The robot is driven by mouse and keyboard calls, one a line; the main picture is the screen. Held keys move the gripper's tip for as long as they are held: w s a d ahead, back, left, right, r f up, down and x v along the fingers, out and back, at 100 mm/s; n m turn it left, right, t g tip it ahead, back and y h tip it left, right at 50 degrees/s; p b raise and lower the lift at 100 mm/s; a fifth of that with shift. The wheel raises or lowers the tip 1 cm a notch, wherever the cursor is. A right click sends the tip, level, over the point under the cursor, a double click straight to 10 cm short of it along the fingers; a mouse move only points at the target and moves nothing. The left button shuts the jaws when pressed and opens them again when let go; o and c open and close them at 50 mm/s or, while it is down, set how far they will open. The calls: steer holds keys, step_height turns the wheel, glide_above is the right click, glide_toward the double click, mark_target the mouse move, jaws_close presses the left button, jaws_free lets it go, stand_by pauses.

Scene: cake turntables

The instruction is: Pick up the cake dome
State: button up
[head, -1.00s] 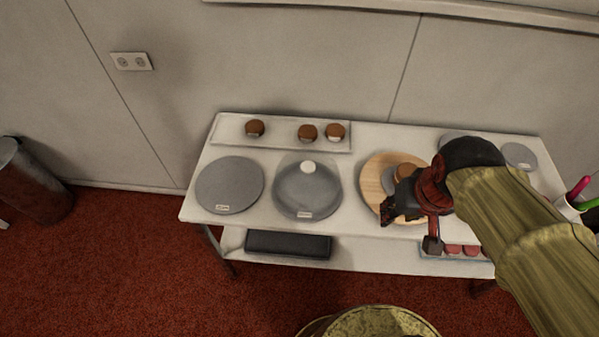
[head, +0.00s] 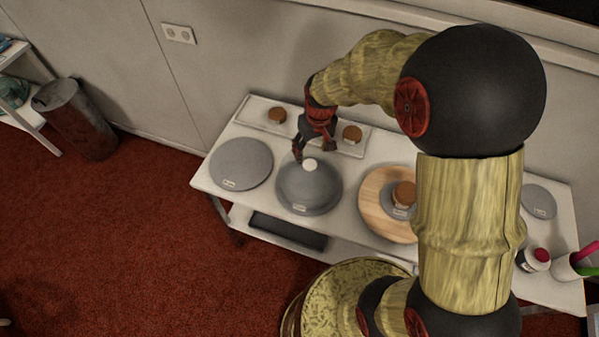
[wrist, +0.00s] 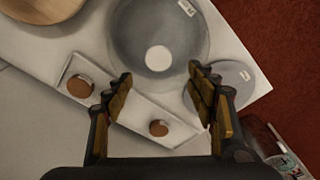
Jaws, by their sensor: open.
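The cake dome (head: 308,187) is a grey, see-through cover with a round white knob (head: 310,165) on top. It stands on the white table between a grey disc and a round wooden board. In the wrist view the dome (wrist: 184,38) lies at the top middle, its knob (wrist: 158,58) showing between and beyond the fingers. My gripper (head: 315,154) is open and empty, above the back edge of the dome near the knob. In the wrist view its two fingers (wrist: 160,84) are spread wide and do not touch the knob.
The grey disc (head: 241,164) lies left of the dome. The wooden board (head: 374,212) with a brown cake (head: 404,193) is to the right. A white tray (head: 250,112) with small brown cakes runs behind. A pen cup (head: 572,268) stands at the right end.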

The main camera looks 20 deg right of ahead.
mark_target(310, 164)
steer(key=shift+w+f, duration=0.2)
steer(key=shift+f, duration=1.15)
step_height(310, 164, down, 5)
steer(key=shift+w+f+b, duration=0.1)
steer(key=shift+w+b, duration=0.05)
steer(key=shift+b, duration=0.45)
steer(key=shift+c, duration=1.2)
jaws_close()
